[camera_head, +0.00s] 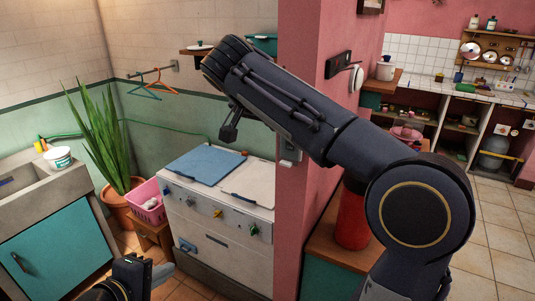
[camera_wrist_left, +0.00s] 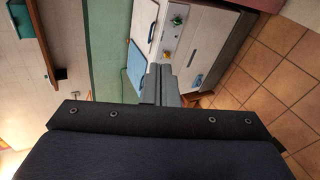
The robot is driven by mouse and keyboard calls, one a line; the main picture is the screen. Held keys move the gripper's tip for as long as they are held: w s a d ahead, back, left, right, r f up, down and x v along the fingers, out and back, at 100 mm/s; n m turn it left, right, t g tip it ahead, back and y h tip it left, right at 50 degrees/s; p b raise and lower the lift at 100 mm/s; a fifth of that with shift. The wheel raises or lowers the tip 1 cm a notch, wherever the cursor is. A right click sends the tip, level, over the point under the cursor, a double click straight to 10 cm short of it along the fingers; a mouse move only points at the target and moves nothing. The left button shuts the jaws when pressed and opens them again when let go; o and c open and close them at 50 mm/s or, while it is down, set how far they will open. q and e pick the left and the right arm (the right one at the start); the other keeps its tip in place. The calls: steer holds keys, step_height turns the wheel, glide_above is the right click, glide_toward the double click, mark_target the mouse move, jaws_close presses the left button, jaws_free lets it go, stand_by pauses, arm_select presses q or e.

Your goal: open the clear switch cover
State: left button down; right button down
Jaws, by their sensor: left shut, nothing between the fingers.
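I cannot clearly make out a clear switch cover. A small pale box (camera_head: 291,154) on the pink wall's edge, partly behind my right arm, may be the switch; its cover cannot be told. My left gripper (camera_head: 160,272) is low at the bottom left, in front of the stove, apart from it. In the left wrist view its grey fingers (camera_wrist_left: 159,84) are shut and empty, with the stove behind. My right arm crosses the middle from the lower right. Its gripper (camera_head: 231,128) shows small above the stove, and its jaws are unclear.
The stove (camera_head: 218,225) has a blue cover on its left. A pink basket (camera_head: 148,200), a potted plant (camera_head: 97,140) and a sink counter (camera_head: 45,185) stand left. The pink wall (camera_head: 300,50) divides the rooms. A red canister (camera_head: 352,215) stands behind my right arm.

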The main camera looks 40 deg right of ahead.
arm_select(q)
steer(key=s+d+r+n+g+h, duration=0.1)
steer(key=d+r+n+h, duration=0.1)
steer(key=d, duration=0.4)
steer(key=s+d+r+n+h, duration=0.1)
steer(key=d+n+h, duration=0.2)
steer(key=d, duration=0.3)
steer(key=w+d+r+n+t+h, duration=0.1)
steer(key=w+d+r+n+h, duration=0.1)
steer(key=d+r+n, duration=0.3)
steer(key=w+d+r+n+t+h, duration=0.2)
steer(key=d+r+n, duration=0.3)
steer(key=d, duration=0.6)
step_height(320, 180, up, 3)
steer(key=shift+w+f+n, duration=0.2)
steer(key=shift+w+n, duration=0.15)
steer(key=shift+n, duration=0.05)
arm_select(e)
steer(key=c, duration=1.1)
jaws_free()
